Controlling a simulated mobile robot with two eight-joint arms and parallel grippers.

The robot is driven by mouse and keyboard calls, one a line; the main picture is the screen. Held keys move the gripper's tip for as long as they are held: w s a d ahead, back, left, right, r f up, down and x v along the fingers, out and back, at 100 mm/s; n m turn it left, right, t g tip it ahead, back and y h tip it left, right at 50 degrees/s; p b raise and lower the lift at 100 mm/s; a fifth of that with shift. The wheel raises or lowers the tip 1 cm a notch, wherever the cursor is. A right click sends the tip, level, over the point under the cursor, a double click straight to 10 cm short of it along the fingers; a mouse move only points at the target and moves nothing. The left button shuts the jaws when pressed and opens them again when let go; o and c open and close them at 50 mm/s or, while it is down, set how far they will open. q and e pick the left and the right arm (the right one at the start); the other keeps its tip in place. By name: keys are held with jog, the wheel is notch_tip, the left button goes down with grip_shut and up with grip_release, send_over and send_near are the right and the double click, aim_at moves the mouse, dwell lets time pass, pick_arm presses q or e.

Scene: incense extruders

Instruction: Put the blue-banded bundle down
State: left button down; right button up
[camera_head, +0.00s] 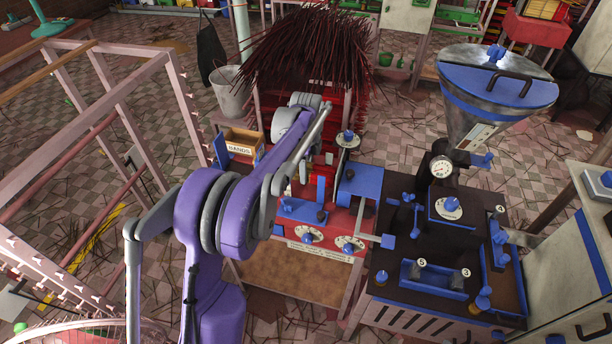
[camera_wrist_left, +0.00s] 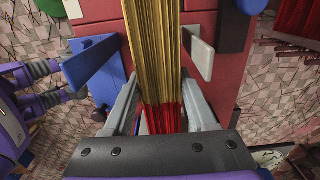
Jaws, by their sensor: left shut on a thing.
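My left gripper (camera_wrist_left: 160,92) is shut on a bundle of thin sticks (camera_wrist_left: 155,45) in the left wrist view. The sticks are yellow along most of their length and red at the end near my palm. The two grey fingers lie on either side of the bundle. No blue band shows on the visible part. In the head view my left arm reaches over the red-and-blue machine (camera_head: 327,228), and its wrist hides most of the gripper and the bundle. My right gripper does not show.
A box marked "BANDS" (camera_head: 243,143) stands at the machine's left. A large fan of dark red sticks (camera_head: 308,50) rises behind. A dark bench with a metal hopper (camera_head: 492,88) is at the right. A pink rack (camera_head: 95,115) stands at the left.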

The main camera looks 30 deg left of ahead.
pick_arm(q)
notch_tip(320, 180, down, 3)
jog(key=shift+r, duration=0.1)
jog(key=shift+f+b, duration=0.35)
jog(key=shift+f, duration=0.15)
jog(key=shift+c, duration=1)
grip_release()
